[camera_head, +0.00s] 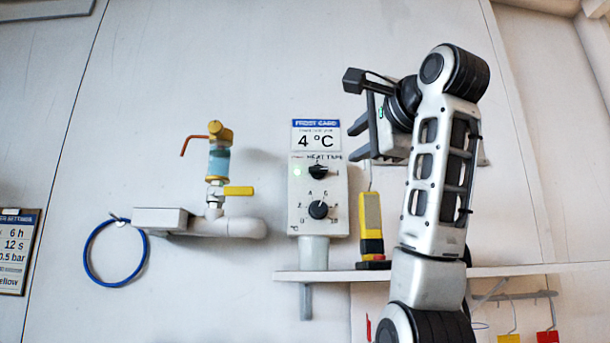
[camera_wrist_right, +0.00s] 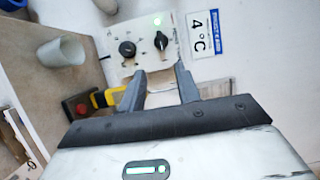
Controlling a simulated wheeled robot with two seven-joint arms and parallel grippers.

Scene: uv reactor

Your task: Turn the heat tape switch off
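The heat tape control box (camera_head: 338,188) is a pale box on the wall. Its upper black knob, the heat tape switch (camera_head: 318,172), sits beside a lit green lamp (camera_head: 297,170). A numbered black dial (camera_head: 318,209) is below it. My right gripper (camera_head: 359,140) is right of the box's top, apart from the switch. In the wrist view its two fingers (camera_wrist_right: 160,84) are spread and empty, pointing toward the box, with the switch (camera_wrist_right: 161,41) beyond them and the green lamp (camera_wrist_right: 157,21) lit. My left gripper is not in view.
A frost card (camera_head: 317,136) reading 4 °C is above the box. A yellow and black device (camera_head: 371,225) stands on the shelf (camera_head: 520,270) close to the box's right. A valve with a yellow handle (camera_head: 238,191) and a blue cable loop (camera_head: 88,265) are left.

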